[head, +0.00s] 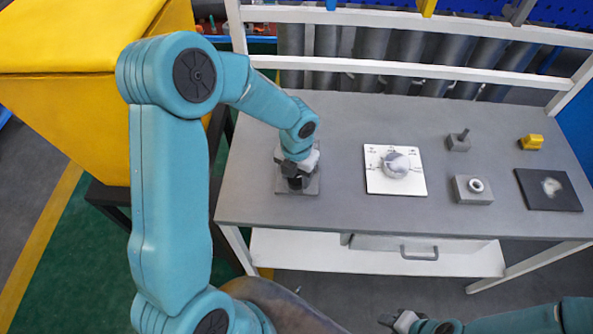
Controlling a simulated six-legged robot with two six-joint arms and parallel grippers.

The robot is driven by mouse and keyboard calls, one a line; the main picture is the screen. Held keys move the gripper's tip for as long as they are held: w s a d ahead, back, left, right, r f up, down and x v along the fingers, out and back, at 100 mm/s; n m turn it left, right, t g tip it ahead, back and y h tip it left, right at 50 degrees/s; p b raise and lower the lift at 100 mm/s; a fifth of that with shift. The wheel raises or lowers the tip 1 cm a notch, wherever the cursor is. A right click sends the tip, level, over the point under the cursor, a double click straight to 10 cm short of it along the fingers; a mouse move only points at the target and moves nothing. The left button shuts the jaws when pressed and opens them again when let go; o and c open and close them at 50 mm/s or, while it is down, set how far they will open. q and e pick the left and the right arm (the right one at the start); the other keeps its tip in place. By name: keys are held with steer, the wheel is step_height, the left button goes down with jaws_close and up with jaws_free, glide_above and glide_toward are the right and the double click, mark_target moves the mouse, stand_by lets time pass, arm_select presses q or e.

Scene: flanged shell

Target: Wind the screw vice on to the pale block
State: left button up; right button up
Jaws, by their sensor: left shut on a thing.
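My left gripper (297,178) reaches down to the left part of the bench and is shut on the top of the screw vice. The vice's grey base (312,187) shows around and below the gripper. The gripper and wrist cover most of the vice, so its screw, its jaws and any pale block between them cannot be made out. My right gripper (398,320) is low at the bottom edge, in front of the bench and away from the vice; its fingers are too small to read.
On the grey bench (350,115) lie a white board (378,184) with a round part, a grey block with a peg (458,143), a grey block with a ring (462,192), a yellow block (531,142) and a black plate (536,198). A white rail (400,68) runs behind.

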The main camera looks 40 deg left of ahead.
mark_target(296, 178)
arm_select(q)
steer(key=shift+w+r, duration=0.15)
steer(key=shift+w, duration=0.05)
stand_by(0.3)
steer(key=o, duration=1)
steer(key=shift+o, duration=0.2)
steer(key=shift+s, duration=0.1)
step_height(296, 178, up, 16)
steer(key=shift+b, duration=0.45)
steer(key=shift+r, duration=0.1)
steer(key=shift+s, duration=0.15)
